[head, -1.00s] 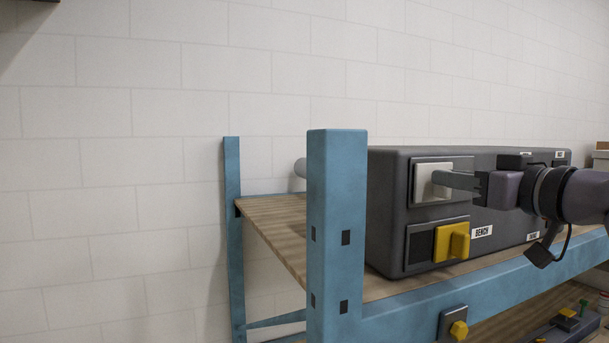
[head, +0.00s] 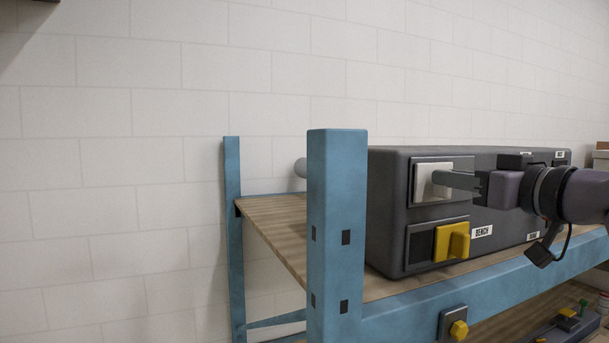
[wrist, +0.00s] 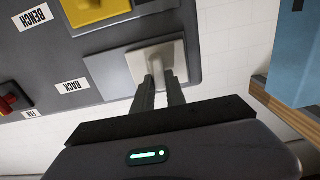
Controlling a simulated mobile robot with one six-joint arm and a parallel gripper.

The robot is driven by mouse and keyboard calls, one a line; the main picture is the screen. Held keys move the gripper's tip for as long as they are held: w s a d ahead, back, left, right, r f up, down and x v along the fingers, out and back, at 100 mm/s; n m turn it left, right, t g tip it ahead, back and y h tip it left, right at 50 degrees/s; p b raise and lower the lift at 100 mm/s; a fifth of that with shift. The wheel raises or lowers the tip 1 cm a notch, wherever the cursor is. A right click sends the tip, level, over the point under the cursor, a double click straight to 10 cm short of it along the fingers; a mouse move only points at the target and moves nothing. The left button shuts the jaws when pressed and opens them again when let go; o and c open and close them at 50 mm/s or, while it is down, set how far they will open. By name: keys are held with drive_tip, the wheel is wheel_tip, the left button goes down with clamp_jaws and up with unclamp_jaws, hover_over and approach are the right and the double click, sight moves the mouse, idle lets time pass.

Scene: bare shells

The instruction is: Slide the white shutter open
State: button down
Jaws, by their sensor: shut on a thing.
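The white shutter (head: 424,182) sits in a grey frame at the upper left of the dark box's front (head: 388,215). It lies toward the left end of that frame in the head view. My gripper (head: 440,180) reaches in from the right. My gripper's fingers (wrist: 158,83) are shut on the shutter's raised handle, which they partly hide.
A yellow shutter (head: 452,240) by the BENCH label (head: 482,231) sits just below. A blue post (head: 336,230) stands left of the box. The box rests on a wooden shelf (head: 275,220) with a blue front beam (head: 400,317) carrying a yellow knob.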

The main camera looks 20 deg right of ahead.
drive_tip(key=d, duration=0.2)
drive_tip(key=d+b, duration=0.1)
drive_tip(key=d, duration=0.1)
drive_tip(key=d+b, duration=0.1)
drive_tip(key=shift+w+d+r, duration=0.1)
drive_tip(key=shift+w+d, duration=0.15)
drive_tip(key=shift+d, duration=0.15)
drive_tip(key=c, duration=1.6)
unclamp_jaws()
drive_tip(key=shift+d, duration=0.1)
drive_tip(key=shift+o, duration=1.2)
drive_tip(key=shift+d, duration=0.15)
drive_tip(key=s+d+b, duration=0.1)
drive_tip(key=s+b, duration=0.4)
drive_tip(key=s, duration=1.2)
drive_tip(key=shift+s+d, duration=0.2)
drive_tip(key=shift+d, duration=0.05)
